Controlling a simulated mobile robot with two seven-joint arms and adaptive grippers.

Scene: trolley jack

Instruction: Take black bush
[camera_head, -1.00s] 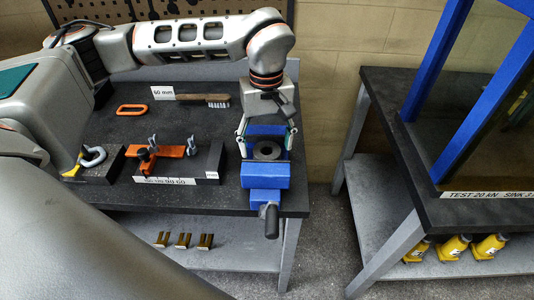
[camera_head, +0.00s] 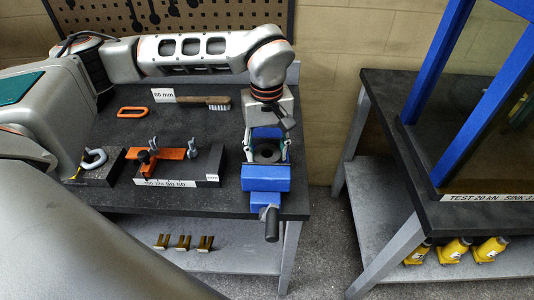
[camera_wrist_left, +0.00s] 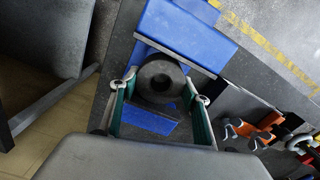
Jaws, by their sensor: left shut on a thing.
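The black bush (camera_head: 265,154) is a thick dark ring with a central hole. It sits at the blue vise (camera_head: 266,180) on the front right of the bench. My left gripper (camera_head: 267,150) is over the vise, with one finger on each side of the bush, shut on it. In the left wrist view the bush (camera_wrist_left: 160,80) lies between the two green-sided fingers of the gripper (camera_wrist_left: 166,87), against the blue vise (camera_wrist_left: 185,35). The underside of the bush is hidden. My right gripper is not in view.
A blue press frame (camera_head: 480,110) stands on another table at right. Yellow jacks (camera_head: 455,250) sit below it.

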